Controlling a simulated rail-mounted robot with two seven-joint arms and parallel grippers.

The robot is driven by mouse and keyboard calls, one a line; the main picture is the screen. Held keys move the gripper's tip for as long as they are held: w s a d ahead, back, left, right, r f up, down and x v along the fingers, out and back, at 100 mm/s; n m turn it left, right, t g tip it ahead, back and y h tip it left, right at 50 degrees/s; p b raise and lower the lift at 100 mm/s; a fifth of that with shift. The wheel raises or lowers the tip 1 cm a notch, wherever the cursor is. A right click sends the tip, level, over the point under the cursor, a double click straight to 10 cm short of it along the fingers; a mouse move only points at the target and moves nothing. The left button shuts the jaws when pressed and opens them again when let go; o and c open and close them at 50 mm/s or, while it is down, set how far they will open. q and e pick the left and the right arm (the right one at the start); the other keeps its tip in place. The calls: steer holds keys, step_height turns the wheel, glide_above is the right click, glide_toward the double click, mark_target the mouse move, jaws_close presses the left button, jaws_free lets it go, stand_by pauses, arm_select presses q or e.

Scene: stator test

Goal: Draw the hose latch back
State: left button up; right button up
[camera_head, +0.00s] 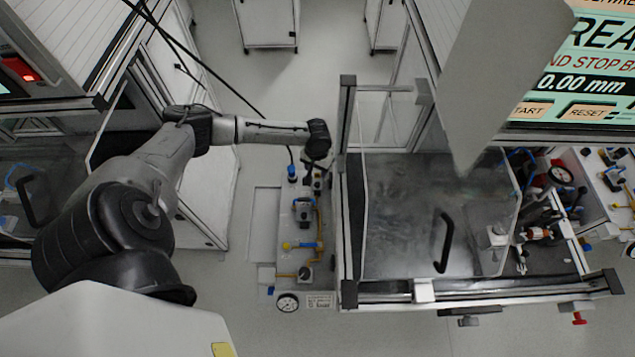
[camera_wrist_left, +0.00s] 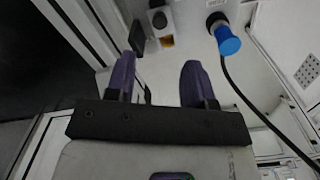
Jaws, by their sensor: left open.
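My left gripper (camera_head: 312,172) is over the far end of the narrow panel with valves and a gauge. In the left wrist view its two purple fingers (camera_wrist_left: 157,72) are spread apart with nothing held between them. A blue connector (camera_wrist_left: 228,42) with a black hose (camera_wrist_left: 262,115) stands to the right of the fingers; it also shows in the head view (camera_head: 292,171). A small dark block (camera_wrist_left: 137,38) and a black-and-yellow fitting (camera_wrist_left: 162,30) lie beyond the fingertips. I cannot tell which part is the hose latch. My right gripper is out of view.
The valve panel (camera_head: 268,240) carries a gauge (camera_head: 287,303) and blue and yellow fittings. A framed glass enclosure with a black handle (camera_head: 444,242) stands close on the right. White cabinets stand at the left and back. Free floor (camera_head: 240,80) shows behind my arm.

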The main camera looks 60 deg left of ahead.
mark_target(317, 184)
arm_select(q)
step_height(317, 184, down, 10)
steer(key=shift+r+b, duration=0.2)
steer(key=shift+b, duration=0.5)
steer(key=shift+c, duration=0.2)
jaws_close()
